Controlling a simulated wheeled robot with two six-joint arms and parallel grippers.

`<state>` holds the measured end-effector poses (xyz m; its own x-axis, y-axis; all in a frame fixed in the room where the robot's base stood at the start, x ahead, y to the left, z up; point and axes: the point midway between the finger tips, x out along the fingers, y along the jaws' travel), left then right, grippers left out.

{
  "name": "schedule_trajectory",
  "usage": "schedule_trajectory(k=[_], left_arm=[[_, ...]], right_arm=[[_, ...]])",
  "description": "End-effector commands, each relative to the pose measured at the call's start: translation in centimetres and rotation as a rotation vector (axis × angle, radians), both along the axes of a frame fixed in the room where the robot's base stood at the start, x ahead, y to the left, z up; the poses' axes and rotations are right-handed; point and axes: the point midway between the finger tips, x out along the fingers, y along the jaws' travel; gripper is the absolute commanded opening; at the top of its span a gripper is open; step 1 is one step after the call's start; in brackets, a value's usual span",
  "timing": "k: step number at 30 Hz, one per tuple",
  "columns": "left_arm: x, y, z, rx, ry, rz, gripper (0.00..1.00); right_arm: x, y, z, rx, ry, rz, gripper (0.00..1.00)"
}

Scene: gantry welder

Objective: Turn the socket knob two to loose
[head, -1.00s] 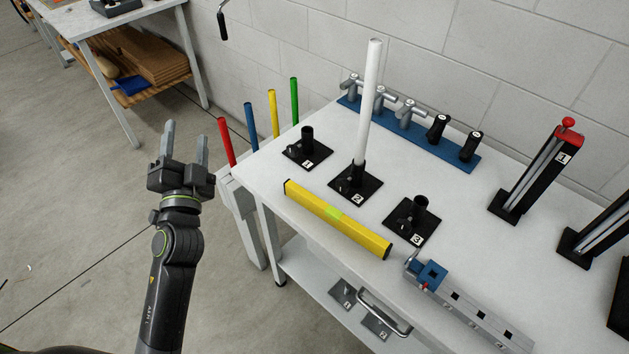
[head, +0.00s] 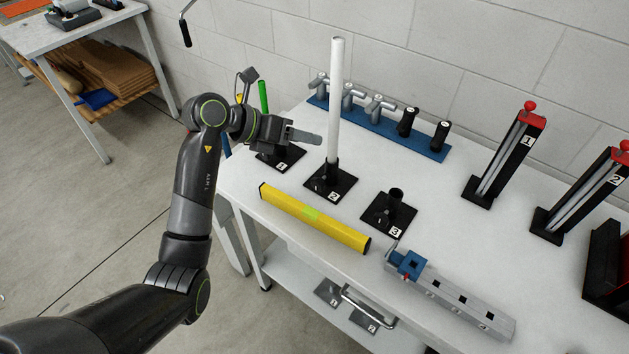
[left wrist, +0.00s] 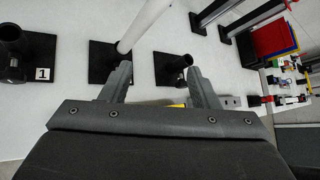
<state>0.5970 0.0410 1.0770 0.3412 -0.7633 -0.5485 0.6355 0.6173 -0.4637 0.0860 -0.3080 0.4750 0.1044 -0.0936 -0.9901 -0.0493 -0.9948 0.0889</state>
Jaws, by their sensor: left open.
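Socket two (head: 331,184) is a black square base with a short tube and a "2" label, on the white table. A white rod (head: 336,100) stands upright in it. A small knob seems to sit on the tube's side, but its setting is too small to tell. My left gripper (head: 318,139) is open and empty, above socket one (head: 281,156) and left of the white rod. In the left wrist view the open fingers (left wrist: 160,88) point toward socket two (left wrist: 105,62) and the rod (left wrist: 140,25), apart from both. My right gripper is not in view.
Socket three (head: 389,211) stands empty to the right. A yellow level (head: 312,218) lies along the table's front. A blue rack (head: 432,146) with handles is at the back. Black numbered stands (head: 505,155) and a grey slotted block (head: 455,293) are on the right.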

Motion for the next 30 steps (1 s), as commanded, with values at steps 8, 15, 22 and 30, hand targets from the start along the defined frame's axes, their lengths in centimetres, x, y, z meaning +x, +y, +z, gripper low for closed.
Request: schedule_trajectory(k=[8, 15, 22, 30], left_arm=[[0.1, 3.2, -1.5, 0.401, 0.176, -0.022, 0.55], [-0.1, 4.0, -2.0, 0.478, 0.222, -0.018, 0.55], [0.2, 3.3, -3.9, 0.475, 0.219, -0.019, 0.55], [0.6, 2.2, -6.2, 0.474, 0.219, -0.018, 0.55]], right_arm=[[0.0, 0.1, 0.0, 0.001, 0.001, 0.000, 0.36], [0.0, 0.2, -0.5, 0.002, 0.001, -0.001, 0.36], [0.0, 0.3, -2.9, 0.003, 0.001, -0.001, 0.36], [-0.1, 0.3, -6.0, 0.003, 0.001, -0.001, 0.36]])
